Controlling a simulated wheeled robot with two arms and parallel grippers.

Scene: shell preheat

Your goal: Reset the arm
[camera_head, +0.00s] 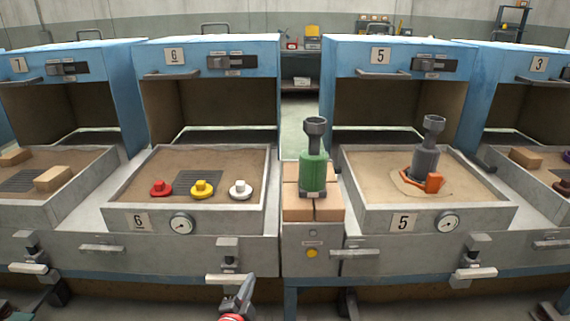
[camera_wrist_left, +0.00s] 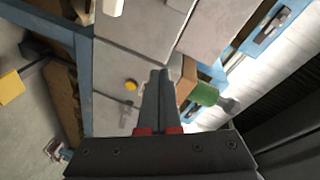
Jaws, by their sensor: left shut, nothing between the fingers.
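My left gripper (camera_head: 245,286) shows at the bottom of the head view, low in front of the furnace fronts. It is shut and empty, and its closed fingers (camera_wrist_left: 158,75) also show in the left wrist view. It is apart from the grey front panels. My right gripper is in neither view.
Furnace 6 (camera_head: 150,222) has red, yellow and white knobs on its sand tray. A green shell tool (camera_head: 313,170) stands on bricks between the furnaces. Furnace 5 (camera_head: 480,213) holds a grey one (camera_head: 428,160) beside an orange piece (camera_head: 434,183). Handles and latches (camera_head: 229,279) jut out nearby.

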